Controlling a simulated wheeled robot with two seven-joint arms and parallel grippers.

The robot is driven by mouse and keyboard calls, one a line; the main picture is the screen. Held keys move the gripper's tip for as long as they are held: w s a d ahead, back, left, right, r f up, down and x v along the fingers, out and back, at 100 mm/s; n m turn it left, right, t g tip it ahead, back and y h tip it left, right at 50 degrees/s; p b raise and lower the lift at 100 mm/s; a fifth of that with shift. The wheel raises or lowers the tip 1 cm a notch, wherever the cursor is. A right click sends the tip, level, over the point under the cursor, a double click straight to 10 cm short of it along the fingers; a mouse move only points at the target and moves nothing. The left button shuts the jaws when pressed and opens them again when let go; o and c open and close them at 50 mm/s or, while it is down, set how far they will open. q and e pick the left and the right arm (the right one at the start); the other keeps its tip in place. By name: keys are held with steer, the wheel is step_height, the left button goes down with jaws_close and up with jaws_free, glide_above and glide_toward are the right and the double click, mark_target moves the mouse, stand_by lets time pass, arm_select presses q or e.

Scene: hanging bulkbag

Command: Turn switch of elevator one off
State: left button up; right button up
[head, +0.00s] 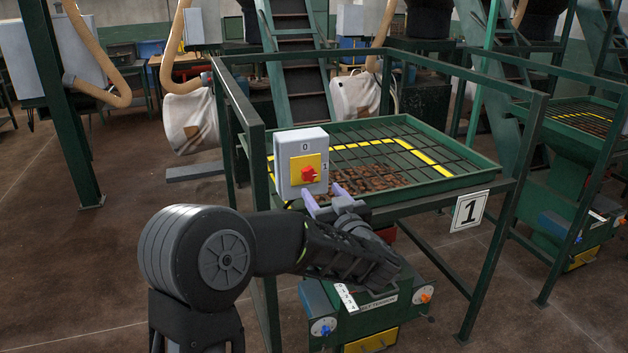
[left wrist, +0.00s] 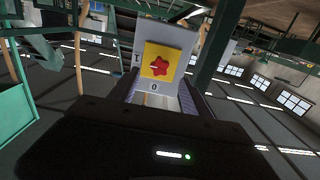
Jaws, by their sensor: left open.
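The switch is a grey box (head: 302,145) with a yellow plate and a red knob (head: 308,174). My left gripper (head: 326,196) is open and empty, just below and in front of the knob. In the left wrist view the red knob (left wrist: 157,67) is ahead, beyond the fingers (left wrist: 162,97), and looks turned over. I cannot tell exactly which mark the knob points to. My right gripper is out of view.
A green grated tray (head: 470,170) with brown pieces lies behind the switch, ringed by green rails (head: 400,55). A machine with dials (head: 370,305) sits below it. A second such frame (head: 575,120) stands at the right. Open floor (head: 70,270) is at the left.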

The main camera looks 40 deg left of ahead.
mark_target(310, 177)
arm_select(q)
steer(key=p+x, duration=0.2)
steer(key=x, duration=0.5)
steer(key=shift+w+a, duration=0.2)
steer(key=shift+a, duration=0.1)
steer(key=shift+c, duration=0.2)
jaws_close()
